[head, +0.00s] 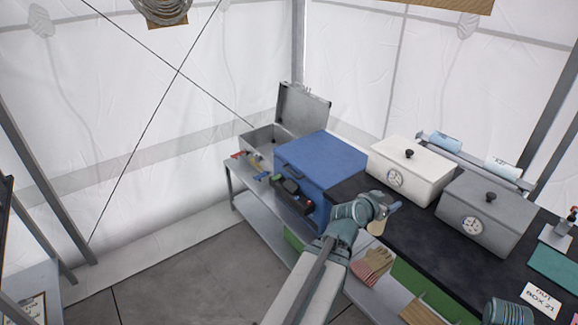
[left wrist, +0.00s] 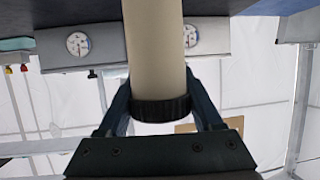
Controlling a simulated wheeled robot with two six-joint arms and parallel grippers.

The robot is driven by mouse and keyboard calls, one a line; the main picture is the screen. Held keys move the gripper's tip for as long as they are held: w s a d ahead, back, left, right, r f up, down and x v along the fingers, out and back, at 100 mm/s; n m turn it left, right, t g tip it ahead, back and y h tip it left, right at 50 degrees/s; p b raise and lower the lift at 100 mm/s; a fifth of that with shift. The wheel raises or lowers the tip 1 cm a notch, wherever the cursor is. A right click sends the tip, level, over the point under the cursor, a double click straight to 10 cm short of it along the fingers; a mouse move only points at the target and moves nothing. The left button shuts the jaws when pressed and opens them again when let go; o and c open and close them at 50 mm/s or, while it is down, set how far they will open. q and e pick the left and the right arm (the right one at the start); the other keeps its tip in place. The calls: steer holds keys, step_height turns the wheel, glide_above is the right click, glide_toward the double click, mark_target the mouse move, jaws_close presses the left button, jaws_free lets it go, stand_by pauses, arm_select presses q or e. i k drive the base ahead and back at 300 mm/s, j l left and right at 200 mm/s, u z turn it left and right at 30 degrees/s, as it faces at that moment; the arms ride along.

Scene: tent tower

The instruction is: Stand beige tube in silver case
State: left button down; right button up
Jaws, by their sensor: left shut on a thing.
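The beige tube (left wrist: 157,50) runs up the middle of the left wrist view, with a black ribbed cap (left wrist: 160,108) near my fingers. My left gripper (left wrist: 160,105) is shut on the tube at this capped end. In the head view my left gripper (head: 383,208) is over the front of the dark bench, and only a small beige part of the tube (head: 376,228) shows below it. The silver case (head: 262,140) stands open at the bench's far left end, its lid raised, well away from the gripper. My right gripper is not in view.
A blue box (head: 320,163) stands between the gripper and the case. A dark device (head: 292,196) is at its front. Small red and blue items (head: 262,176) lie before the case. White (head: 411,168) and grey (head: 484,212) boxes with dials stand at right.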

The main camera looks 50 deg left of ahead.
mark_target(267, 155)
steer(key=i+j, duration=0.1)
steer(key=j, duration=4.6)
steer(key=i, duration=0.1)
